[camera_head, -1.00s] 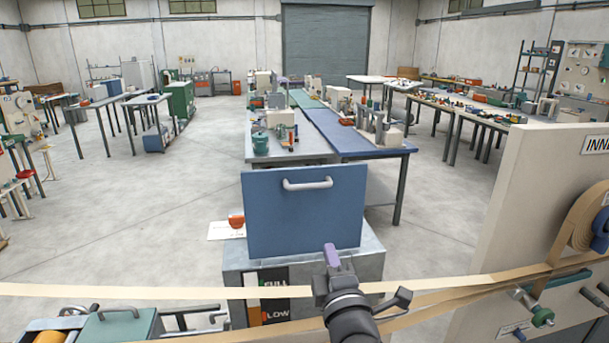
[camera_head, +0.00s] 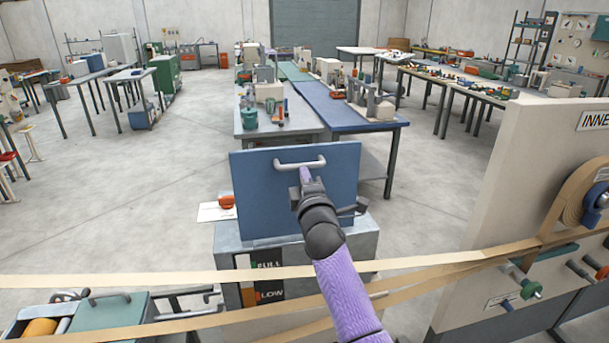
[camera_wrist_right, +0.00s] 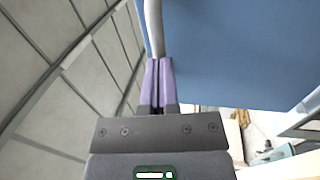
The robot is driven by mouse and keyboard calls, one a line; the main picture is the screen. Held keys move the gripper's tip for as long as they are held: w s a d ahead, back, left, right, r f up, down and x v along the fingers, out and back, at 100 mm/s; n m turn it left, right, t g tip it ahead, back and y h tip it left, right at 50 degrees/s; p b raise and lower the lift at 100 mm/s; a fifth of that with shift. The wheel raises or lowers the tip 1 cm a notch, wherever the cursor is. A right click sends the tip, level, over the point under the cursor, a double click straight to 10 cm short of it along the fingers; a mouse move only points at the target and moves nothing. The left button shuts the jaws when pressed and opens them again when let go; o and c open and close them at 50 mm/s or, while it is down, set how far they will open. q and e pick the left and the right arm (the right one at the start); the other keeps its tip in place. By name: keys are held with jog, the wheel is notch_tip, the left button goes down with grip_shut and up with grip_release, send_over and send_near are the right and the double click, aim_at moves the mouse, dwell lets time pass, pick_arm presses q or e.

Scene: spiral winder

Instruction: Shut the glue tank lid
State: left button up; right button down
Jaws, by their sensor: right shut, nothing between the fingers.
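The blue glue tank lid (camera_head: 268,205) stands upright and open on the grey glue tank (camera_head: 355,247). Its pale bar handle (camera_head: 290,164) is near the top edge on the side facing me. My right gripper (camera_head: 304,172) is in front of the lid, just below the handle's right end. In the right wrist view, its purple fingers (camera_wrist_right: 158,72) are together and empty. Their tips are close to the handle (camera_wrist_right: 154,28); whether they touch it I cannot tell. The blue lid (camera_wrist_right: 225,50) fills the right of that view. My left gripper is not in view.
Tan paper strips (camera_head: 140,280) cross low in front of the tank and run to the cream machine panel (camera_head: 525,170) on the right. A green-lidded box (camera_head: 110,318) stands at the lower left. A blue workbench (camera_head: 350,121) stands behind the lid.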

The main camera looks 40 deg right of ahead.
aim_at(299, 155)
jog(key=shift+w+d, duration=0.1)
jog(key=shift+w, duration=0.1)
jog(key=w+d+p, duration=0.1)
jog(key=w+r+g+y+p, duration=0.1)
jog(key=w+p, duration=0.1)
jog(key=w+d+g+p, duration=0.1)
jog(key=shift+w+d+r, duration=0.2)
jog(key=shift+d+r, duration=0.1)
jog(key=shift+r, duration=0.05)
jog(key=shift+g+y, duration=0.3)
jog(key=b+x, duration=0.1)
jog(key=b, duration=0.1)
jog(key=b+x, duration=0.4)
jog(key=shift+w+f, duration=0.15)
jog(key=shift+f, duration=0.3)
jog(key=shift+w+d+b, duration=0.15)
jog(key=shift+w+b, duration=0.2)
jog(key=shift+b, duration=0.45)
jog(key=shift+w+d+r+b, duration=0.1)
jog(key=shift+w+r+b, duration=0.05)
jog(key=shift+w+b, duration=0.15)
jog(key=shift+s+r, duration=0.1)
